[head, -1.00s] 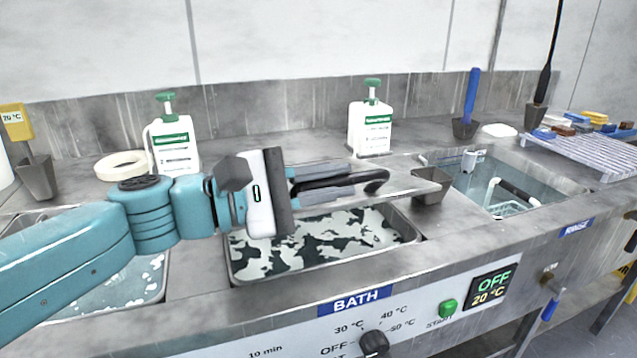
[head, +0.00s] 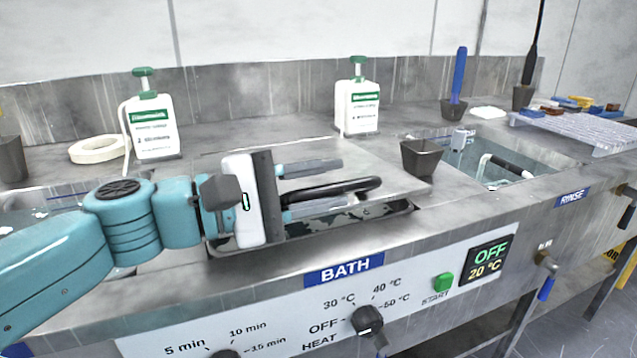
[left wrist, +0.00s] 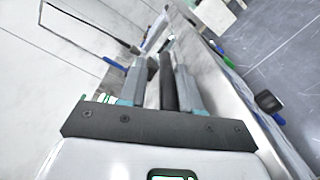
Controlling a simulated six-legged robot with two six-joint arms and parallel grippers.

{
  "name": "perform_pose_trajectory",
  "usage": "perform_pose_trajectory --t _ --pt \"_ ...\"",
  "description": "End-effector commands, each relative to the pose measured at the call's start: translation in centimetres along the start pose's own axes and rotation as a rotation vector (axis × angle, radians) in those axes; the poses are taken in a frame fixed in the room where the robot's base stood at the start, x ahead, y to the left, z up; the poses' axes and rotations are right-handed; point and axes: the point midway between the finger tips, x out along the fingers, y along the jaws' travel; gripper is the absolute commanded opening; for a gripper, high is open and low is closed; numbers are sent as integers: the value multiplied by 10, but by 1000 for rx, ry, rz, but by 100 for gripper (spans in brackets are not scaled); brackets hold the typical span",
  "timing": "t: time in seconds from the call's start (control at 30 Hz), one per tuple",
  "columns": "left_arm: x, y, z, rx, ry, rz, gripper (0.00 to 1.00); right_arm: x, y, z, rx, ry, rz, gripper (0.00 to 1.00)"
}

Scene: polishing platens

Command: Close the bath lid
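The bath lid (head: 392,168) is a flat steel plate with a long black bar handle (head: 352,187) near its front. It covers the back of the bath (head: 375,211), and a front strip of foamy dark liquid shows below its edge. I cannot tell whether it is tilted slightly or flat. My left gripper (head: 328,186) is at the handle, with one finger on each side of it. The left wrist view shows the handle (left wrist: 168,82) between the fingers, close to the right one, with a gap to the left one. My right gripper is not in view.
Two white bottles with green pumps (head: 152,127) (head: 358,105) stand behind the bath. A grey cup (head: 421,157) is at the lid's right. The rinse basin (head: 500,165) is further right. A tape roll (head: 98,149) lies at the left. Knobs (head: 367,321) are on the front panel.

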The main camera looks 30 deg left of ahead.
Motion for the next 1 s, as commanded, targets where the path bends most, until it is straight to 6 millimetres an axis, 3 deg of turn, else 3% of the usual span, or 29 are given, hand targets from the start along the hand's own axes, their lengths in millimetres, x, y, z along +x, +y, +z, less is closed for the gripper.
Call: perform_pose_trajectory --t 0.57,0.67,1.0 --pt "-4 2 0 2 1 4 42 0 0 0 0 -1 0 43" --pt "-16 2 -1 2 5 5 42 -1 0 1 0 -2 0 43" --pt "-84 1 -1 3 10 4 42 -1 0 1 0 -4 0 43"
